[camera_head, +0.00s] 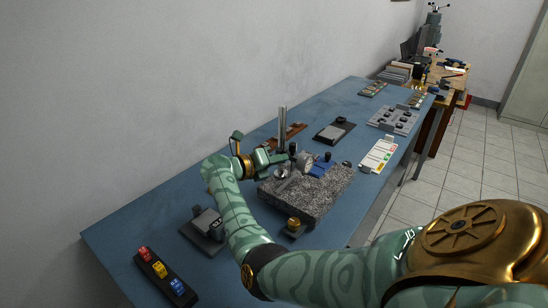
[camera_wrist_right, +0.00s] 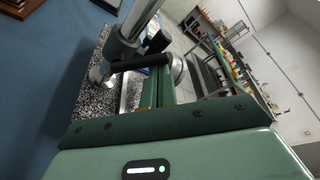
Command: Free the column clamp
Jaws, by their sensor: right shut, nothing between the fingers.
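A steel column (camera_head: 282,128) stands upright at the far-left side of a speckled granite plate (camera_head: 318,200). In the right wrist view the column (camera_wrist_right: 142,17) carries a metal clamp collar (camera_wrist_right: 122,46). A black bar handle (camera_wrist_right: 140,63) reaches across from it, just beyond my fingers. My right gripper (camera_head: 280,157) is shut and empty beside the column; its green fingers (camera_wrist_right: 165,92) end close to the handle. I cannot tell whether they touch it. A round gauge (camera_head: 306,160) is beside the column. My left gripper is not in view.
A blue block (camera_head: 321,168) sits on the plate. A gold-topped piece (camera_head: 294,224) and a dark pad with a grey block (camera_head: 207,222) are in front. A tray of red, yellow and blue pieces (camera_head: 160,276) lies near left.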

